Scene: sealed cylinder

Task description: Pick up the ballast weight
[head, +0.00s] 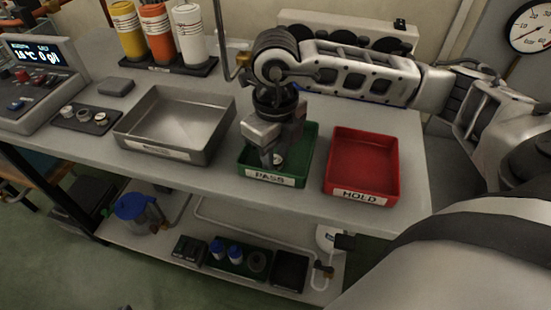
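My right gripper (270,160) reaches down into the green PASS tray (258,179) from above. A small pale round piece (278,160) shows at its fingertips, low in the tray; the fingers partly hide it. I cannot tell whether it is the ballast weight, nor whether the fingers grip it or are just around it. Small round metal pieces (101,118) sit in a dark holder (85,125) on the left of the bench; I cannot tell whether one is the ballast weight. My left gripper is out of view.
A red HOLD tray (362,164) stands empty right of the green one. A wide metal tray (178,122) stands empty to its left. Yellow, orange and white cylinders (190,35) stand at the back.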

